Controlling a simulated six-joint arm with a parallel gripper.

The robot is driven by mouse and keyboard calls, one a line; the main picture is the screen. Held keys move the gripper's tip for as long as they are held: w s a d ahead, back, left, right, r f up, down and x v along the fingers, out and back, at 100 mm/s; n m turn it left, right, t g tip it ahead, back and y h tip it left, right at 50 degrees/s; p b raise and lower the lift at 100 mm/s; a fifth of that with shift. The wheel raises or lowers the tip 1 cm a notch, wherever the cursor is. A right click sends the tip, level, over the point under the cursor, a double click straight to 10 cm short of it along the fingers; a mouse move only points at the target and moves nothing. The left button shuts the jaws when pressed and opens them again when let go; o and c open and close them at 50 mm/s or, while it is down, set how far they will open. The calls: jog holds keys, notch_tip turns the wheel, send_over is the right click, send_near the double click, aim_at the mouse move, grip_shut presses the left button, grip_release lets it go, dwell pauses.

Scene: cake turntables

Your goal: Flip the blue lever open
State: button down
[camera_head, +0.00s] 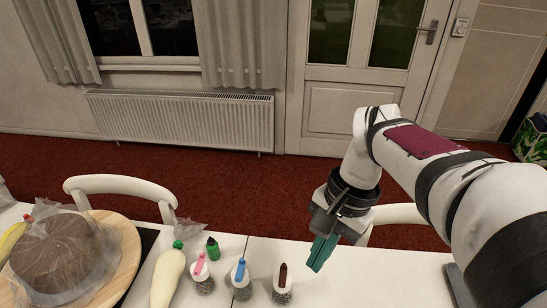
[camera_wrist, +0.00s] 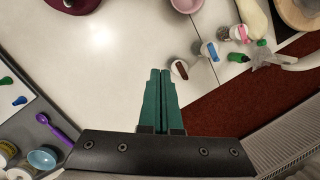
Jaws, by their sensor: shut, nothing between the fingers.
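The blue lever (camera_head: 240,269) sits on top of a small jar with a white rim and dark speckled lower part (camera_head: 241,289), at the front of the white table. In the wrist view the blue lever (camera_wrist: 211,50) is at the upper right, beyond the fingertips. I cannot tell how far the lever is tilted. My gripper (camera_head: 319,258) has green fingers, shut and empty, above the table to the right of the jars. The wrist view shows its fingers (camera_wrist: 160,78) pressed together, pointing at open table. The gripper is apart from the blue-lever jar.
A brown-lever jar (camera_head: 283,284) stands between my gripper and the blue lever. A pink-lever jar (camera_head: 201,270) is on its left, with a green-capped bottle (camera_head: 212,248) behind. A cream piping bag (camera_head: 167,276) and a covered cake (camera_head: 63,257) lie farther left. Table right of the jars is clear.

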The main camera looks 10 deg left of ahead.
aim_at(240, 269)
jog(key=w+a+f+m+g, duration=0.1)
jog(key=w+a+f, duration=0.3)
jog(key=w, duration=0.4)
jog(key=w+a+f+m, duration=0.1)
jog(key=w+a+f, duration=0.3)
jog(key=w, duration=0.4)
jog(key=shift+w+a+g+y, duration=0.25)
jog(key=shift+w+g+y, duration=0.05)
jog(key=shift+g+y, duration=0.1)
jog(key=s+a+f, duration=0.5)
jog(key=f, duration=0.4)
jog(key=shift+s+a+f, duration=0.15)
jog(key=shift+s+a, duration=0.05)
jog(key=shift+s, duration=0.05)
